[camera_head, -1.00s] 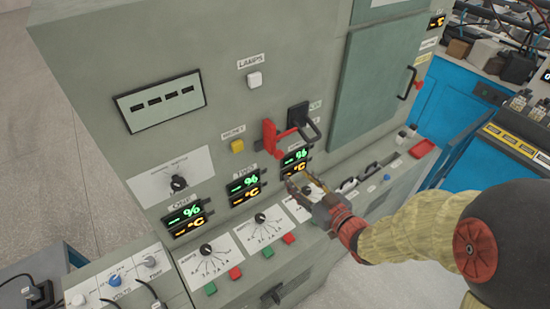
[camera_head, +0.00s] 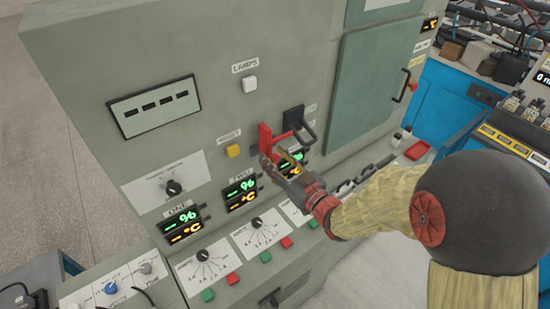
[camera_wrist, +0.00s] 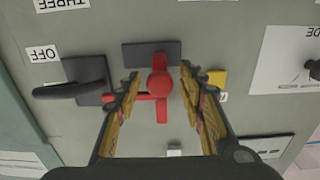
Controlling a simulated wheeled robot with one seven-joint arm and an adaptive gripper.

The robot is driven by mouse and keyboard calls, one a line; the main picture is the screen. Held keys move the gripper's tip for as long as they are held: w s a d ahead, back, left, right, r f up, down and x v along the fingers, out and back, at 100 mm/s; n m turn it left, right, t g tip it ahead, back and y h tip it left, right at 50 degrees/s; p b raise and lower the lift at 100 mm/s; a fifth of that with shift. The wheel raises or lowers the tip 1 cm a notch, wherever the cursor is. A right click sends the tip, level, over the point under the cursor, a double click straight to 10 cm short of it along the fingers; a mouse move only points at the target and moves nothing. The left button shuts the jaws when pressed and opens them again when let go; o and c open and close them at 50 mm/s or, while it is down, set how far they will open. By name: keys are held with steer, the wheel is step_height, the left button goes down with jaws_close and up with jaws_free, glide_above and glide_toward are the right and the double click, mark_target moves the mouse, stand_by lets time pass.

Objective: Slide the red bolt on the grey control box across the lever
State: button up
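The red bolt (camera_head: 265,134) is on the front of the grey control box (camera_head: 225,105). In the wrist view the bolt's round red knob (camera_wrist: 160,82) sits on a dark plate, and a thin red bar runs from it toward the lever. The black lever (camera_head: 303,130) stands just right of the bolt; in the wrist view the lever (camera_wrist: 72,91) is on the left. My gripper (camera_head: 274,160) is at the bolt, open. In the wrist view my gripper's fingers (camera_wrist: 160,76) stand either side of the knob, with gaps showing. Its depth around the knob is unclear.
A yellow button (camera_head: 233,151) is left of the bolt. Lit displays (camera_head: 240,190) and dials (camera_head: 204,255) are below. A cabinet door with a handle (camera_head: 400,86) is to the right.

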steer(key=c, duration=0.3)
jaws_close()
stand_by(0.6)
